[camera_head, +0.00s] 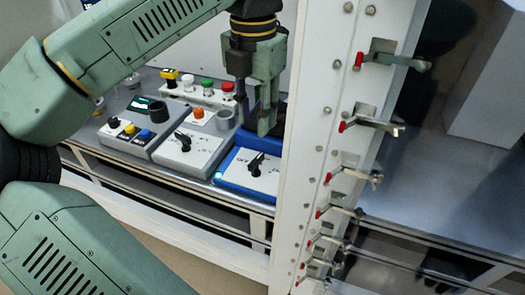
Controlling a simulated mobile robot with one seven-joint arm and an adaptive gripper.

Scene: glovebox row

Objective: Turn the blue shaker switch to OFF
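The blue shaker (228,167) sits at the right end of the bench row, partly hidden by the white post. Its pale front panel carries a black rotary switch (256,166), its handle slanting toward the upper right. The panel labels are too small to read. A small light glows at the shaker's front left corner. My gripper (256,122) points down above and behind the switch, near the shaker's raised blue rear part. It looks apart from the switch. Its fingers overlap in this view, so its opening is unclear.
A grey unit (195,153) with a similar black switch stands left of the shaker. Left of that is a control box (125,138) with buttons. Coloured push buttons line the back. A white post (312,130) with red-tipped latches (372,60) stands close right of my gripper.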

